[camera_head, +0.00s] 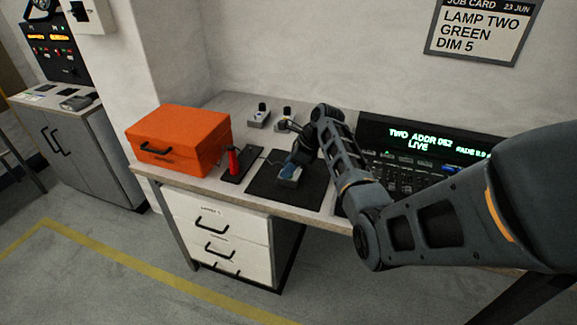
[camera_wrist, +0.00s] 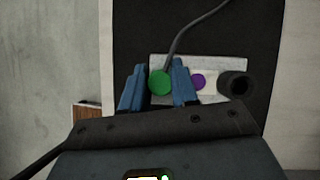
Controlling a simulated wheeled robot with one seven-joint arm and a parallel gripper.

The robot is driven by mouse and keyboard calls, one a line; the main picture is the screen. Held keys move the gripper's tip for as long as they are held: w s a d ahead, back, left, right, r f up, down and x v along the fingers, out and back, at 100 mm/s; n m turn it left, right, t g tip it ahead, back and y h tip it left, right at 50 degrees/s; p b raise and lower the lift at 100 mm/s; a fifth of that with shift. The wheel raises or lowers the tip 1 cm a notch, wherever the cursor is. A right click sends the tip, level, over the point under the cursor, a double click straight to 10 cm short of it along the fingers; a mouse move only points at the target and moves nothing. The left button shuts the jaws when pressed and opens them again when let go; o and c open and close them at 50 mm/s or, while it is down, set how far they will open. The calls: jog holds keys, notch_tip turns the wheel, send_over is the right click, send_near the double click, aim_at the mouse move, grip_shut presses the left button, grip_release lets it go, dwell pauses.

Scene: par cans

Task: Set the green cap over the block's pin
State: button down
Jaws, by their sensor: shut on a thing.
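My gripper (camera_head: 289,170) points down over the dark mat. In the wrist view its two blue fingers (camera_wrist: 160,72) are closed on the green cap (camera_wrist: 159,84), a round green disc seen from above. The pale grey block (camera_wrist: 212,64) is beneath the fingers, and a bit of it shows in the head view (camera_head: 289,183). A purple disc (camera_wrist: 198,81) and a dark round cylinder (camera_wrist: 237,84) are on the block to the right of the cap. No bare pin shows. I cannot tell whether the cap is above the block or touching it.
A dark cable (camera_wrist: 190,30) runs from the block. The orange case (camera_head: 180,140) and a red upright thing (camera_head: 234,160) stand to the left. Two small devices stand behind. A console (camera_head: 410,150) is at right. The mat (camera_head: 262,188) is otherwise mostly clear.

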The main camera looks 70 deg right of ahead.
jog(key=shift+f, duration=0.1)
jog(key=c, duration=0.8)
grip_release()
jog(key=v, duration=0.8)
